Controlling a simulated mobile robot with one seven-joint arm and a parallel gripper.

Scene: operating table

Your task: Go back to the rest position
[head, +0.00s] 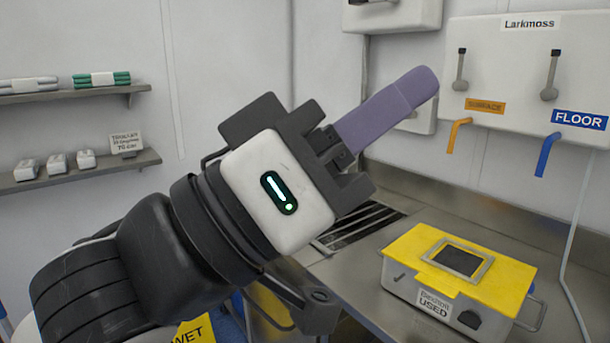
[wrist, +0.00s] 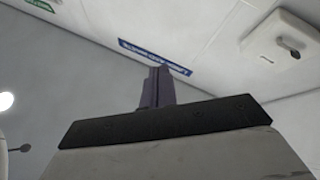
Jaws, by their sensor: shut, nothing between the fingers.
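My gripper (head: 423,83) is at the end of my raised arm in the head view. Its purple fingers point up and to the right, and they lie together, shut and empty. It is in the air, apart from the counter and the wall panel. In the wrist view the purple fingers (wrist: 155,88) also show together, with the ceiling and upper wall beyond them.
A yellow-topped metal box (head: 402,245) labelled USED stands on the steel counter (head: 372,265). The wall panel (head: 510,60) has levers and orange and blue spouts. Shelves with small packs (head: 102,78) hang at left. A yellow WET sign (head: 196,332) shows at the bottom.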

